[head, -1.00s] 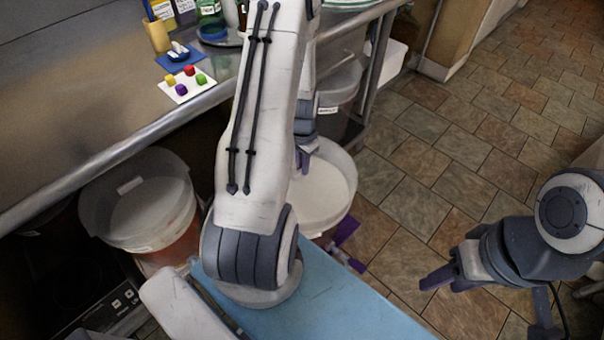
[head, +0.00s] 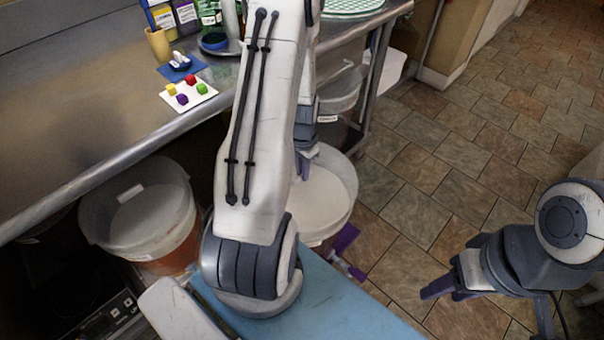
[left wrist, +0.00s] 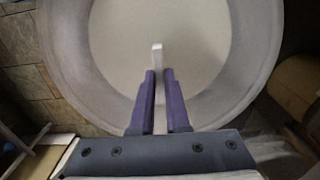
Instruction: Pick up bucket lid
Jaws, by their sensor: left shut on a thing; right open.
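The bucket lid (head: 322,200) is a pale round disc with a raised rim at the middle bucket, partly hidden behind my left arm in the head view. In the left wrist view the lid (left wrist: 205,45) fills the top, with a thin white upright handle (left wrist: 157,58) at its middle. My left gripper (head: 304,168) points down over the lid. Its purple fingers (left wrist: 162,85) are shut on the handle. I cannot tell whether the lid is lifted off the bucket. My right gripper (head: 440,287) is open and empty above the floor at right.
Another lidded bucket (head: 140,215) stands at left under the steel counter (head: 95,110), and a third (head: 340,95) stands farther back. The counter carries a white plate (head: 190,97) with coloured cubes. The tiled floor (head: 440,170) at right is clear.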

